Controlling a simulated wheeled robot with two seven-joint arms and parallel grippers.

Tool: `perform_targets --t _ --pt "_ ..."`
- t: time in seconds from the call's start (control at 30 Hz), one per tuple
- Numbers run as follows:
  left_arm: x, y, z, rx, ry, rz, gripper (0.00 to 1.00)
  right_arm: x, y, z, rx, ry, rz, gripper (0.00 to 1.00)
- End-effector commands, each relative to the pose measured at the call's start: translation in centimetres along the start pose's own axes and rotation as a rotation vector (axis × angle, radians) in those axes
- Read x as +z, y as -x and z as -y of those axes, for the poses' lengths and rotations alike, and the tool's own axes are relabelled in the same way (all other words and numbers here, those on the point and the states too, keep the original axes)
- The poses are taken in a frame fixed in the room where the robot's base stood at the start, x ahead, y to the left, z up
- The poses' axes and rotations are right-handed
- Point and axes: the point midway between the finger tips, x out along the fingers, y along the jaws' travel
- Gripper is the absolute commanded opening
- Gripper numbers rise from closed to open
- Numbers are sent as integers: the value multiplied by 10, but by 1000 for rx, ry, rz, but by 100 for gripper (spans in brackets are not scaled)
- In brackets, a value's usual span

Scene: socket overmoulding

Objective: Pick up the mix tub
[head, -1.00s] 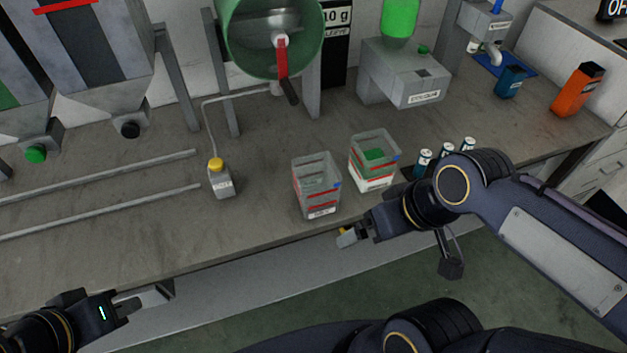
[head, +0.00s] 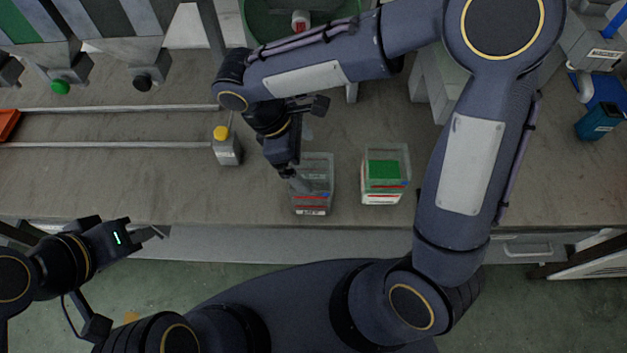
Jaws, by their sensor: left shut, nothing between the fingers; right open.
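The mix tub (head: 317,197) is a clear box with red lines and a white label low on its front. It stands upright near the bench's front edge. My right gripper (head: 299,183) points down at the tub's left side, open, with its fingers overlapping the tub's upper left part in the head view. The arm hides part of the fingers, and I cannot tell whether they touch the wall. My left gripper (head: 157,233) is shut and empty in front of the bench at the left.
A similar clear tub with green contents (head: 385,190) stands just right of the mix tub. Two rails (head: 120,145) lie along the bench. The front left bench top is clear.

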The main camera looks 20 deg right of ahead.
Motion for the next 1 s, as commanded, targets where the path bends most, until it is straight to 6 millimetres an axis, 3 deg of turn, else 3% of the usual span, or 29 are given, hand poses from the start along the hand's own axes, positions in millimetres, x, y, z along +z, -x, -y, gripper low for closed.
perform_targets --t 0.5,0.83,1.0 --pt "-3 5 -2 0 0 0 0 -4 -67 4 -5 -2 2 100" --pt "-3 5 -2 0 0 0 0 -5 -74 4 -3 -2 -1 100" --pt "-3 5 -2 0 0 0 0 -5 -74 4 -3 -2 -2 78"
